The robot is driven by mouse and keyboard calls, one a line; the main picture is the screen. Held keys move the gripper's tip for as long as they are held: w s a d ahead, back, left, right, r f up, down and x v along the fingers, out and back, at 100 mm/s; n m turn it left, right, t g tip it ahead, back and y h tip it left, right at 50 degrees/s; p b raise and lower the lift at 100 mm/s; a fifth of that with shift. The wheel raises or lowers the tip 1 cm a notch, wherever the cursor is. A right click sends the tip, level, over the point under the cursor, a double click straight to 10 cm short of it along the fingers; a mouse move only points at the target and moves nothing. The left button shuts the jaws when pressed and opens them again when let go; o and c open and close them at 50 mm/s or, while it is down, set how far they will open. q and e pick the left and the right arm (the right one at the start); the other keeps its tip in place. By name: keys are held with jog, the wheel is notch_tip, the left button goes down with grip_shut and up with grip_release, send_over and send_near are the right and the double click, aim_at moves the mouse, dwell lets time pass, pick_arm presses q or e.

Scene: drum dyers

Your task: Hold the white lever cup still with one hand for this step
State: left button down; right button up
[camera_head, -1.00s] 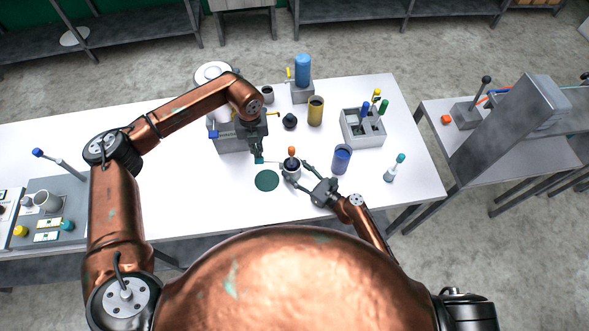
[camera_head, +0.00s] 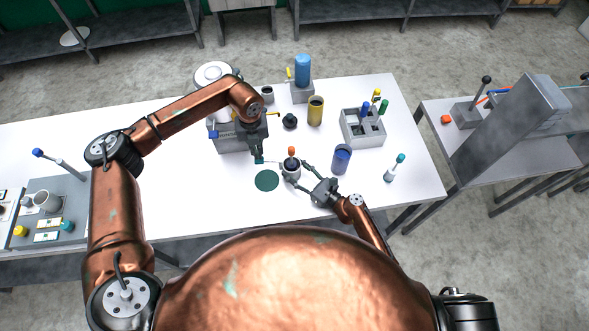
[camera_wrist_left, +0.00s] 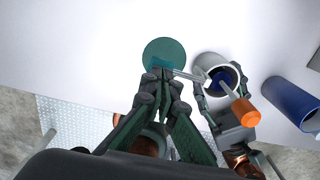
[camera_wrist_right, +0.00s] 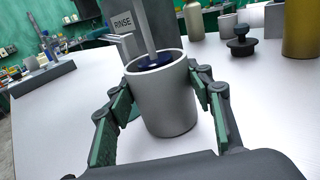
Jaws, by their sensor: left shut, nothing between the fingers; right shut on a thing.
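The white lever cup (camera_head: 291,173) stands upright on the table with dark blue inside. A grey rod with an orange handle (camera_head: 291,151) stands in it. The cup's side lever, with a teal tip (camera_head: 259,160), points left toward my left gripper. My right gripper (camera_wrist_right: 160,78) is shut around the cup, one finger on each side of its wall. My left gripper (camera_wrist_left: 163,76) is shut and empty, its fingertips right at the teal tip; I cannot tell if they touch it. The cup (camera_wrist_left: 207,68) is partly hidden by a right finger in the left wrist view.
A flat dark green disc (camera_head: 267,180) lies left of the cup. A blue cylinder (camera_head: 342,159) stands to its right, and a white bottle (camera_head: 391,172) farther right. Behind are a black knobbed piece (camera_head: 290,121), a yellow cylinder (camera_head: 315,111) and a grey rack (camera_head: 362,128).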

aim_at(259, 161)
dwell(0.5)
pick_arm(q)
jog(key=shift+f, duration=2.8)
jog(key=shift+r, duration=0.1)
dwell(0.4)
jog(key=shift+r, duration=4.95)
pick_arm(e)
jog(key=o, duration=1.5)
